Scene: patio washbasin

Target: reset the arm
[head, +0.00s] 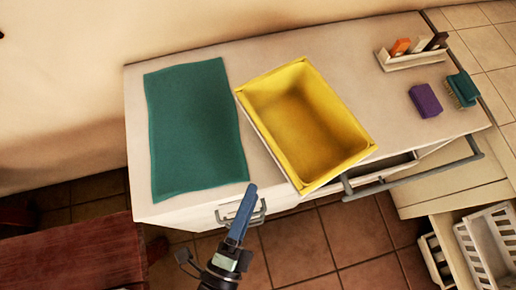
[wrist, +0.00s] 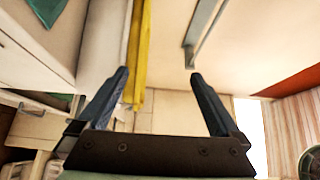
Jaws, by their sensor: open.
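My gripper (head: 250,190) is in front of the counter's near edge at the bottom middle of the head view, with its blue fingers pointing up toward the counter. In the wrist view my gripper (wrist: 159,75) has its two fingers spread apart with nothing between them. It appears clear of the yellow basin (head: 357,158), which stands on the counter (head: 133,120) beyond it.
A green cloth (head: 195,130) lies left of the basin. A purple sponge (head: 426,100), a brush (head: 463,89) and a small rack (head: 415,60) are at the right. A drawer handle (head: 412,167) juts out. A white crate (head: 490,250) and reddish bench (head: 75,255) stand lower.

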